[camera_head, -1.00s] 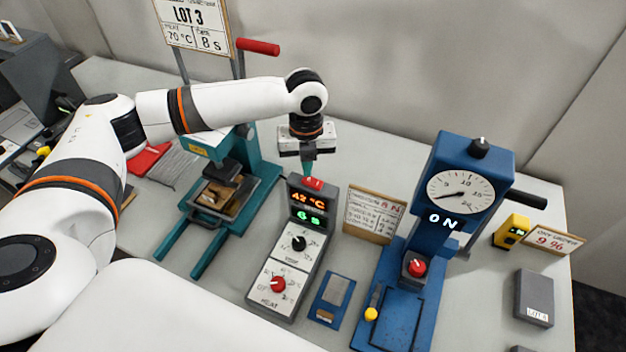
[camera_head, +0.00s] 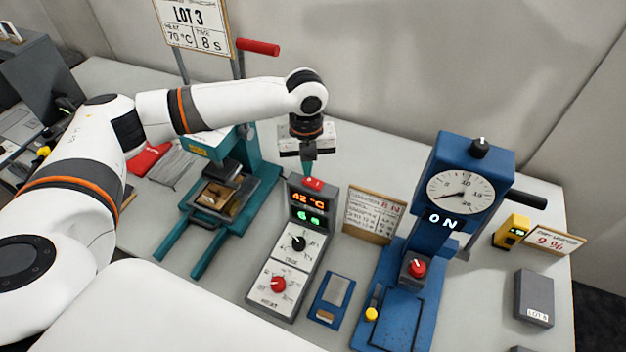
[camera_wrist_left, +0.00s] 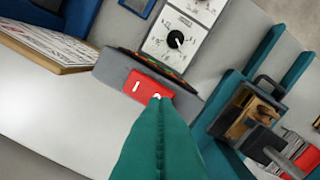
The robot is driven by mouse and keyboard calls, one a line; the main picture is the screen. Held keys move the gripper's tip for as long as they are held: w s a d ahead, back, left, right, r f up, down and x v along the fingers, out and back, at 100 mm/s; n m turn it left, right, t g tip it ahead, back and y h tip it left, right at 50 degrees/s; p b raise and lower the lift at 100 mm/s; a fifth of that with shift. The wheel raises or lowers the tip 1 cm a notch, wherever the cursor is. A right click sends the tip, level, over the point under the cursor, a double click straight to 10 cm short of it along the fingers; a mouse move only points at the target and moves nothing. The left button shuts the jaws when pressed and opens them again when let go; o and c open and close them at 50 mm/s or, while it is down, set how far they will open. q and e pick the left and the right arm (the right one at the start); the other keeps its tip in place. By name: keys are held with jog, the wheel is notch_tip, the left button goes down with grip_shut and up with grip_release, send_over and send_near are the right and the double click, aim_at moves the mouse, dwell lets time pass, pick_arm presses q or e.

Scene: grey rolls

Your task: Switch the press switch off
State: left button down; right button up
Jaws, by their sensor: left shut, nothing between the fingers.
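The red press switch (camera_head: 313,183) sits on top of the grey control box (camera_head: 292,262), whose display is lit with 42 °C and 6 s. In the left wrist view the red rocker (camera_wrist_left: 150,88) shows white marks, and the teal fingertips (camera_wrist_left: 158,105) lie over its right part. My left gripper (camera_head: 308,172) is shut and empty, pointing down with its tips at the switch. I cannot tell for sure whether they touch it. My right gripper is not in view.
A teal press (camera_head: 240,175) stands left of the box. A small sign (camera_head: 373,212) and a blue gauge stand (camera_head: 462,155) reading ON are to the right. A blue plate (camera_head: 331,300) lies beside the box. A yellow device (camera_head: 510,231) stands further right.

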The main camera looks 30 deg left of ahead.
aim_at(307, 179)
pick_arm(q)
jog(key=shift+f, duration=1)
dwell(0.8)
notch_tip(307, 179, up, 7)
jog(key=p, duration=0.8)
jog(key=shift+r, duration=0.15)
dwell(0.4)
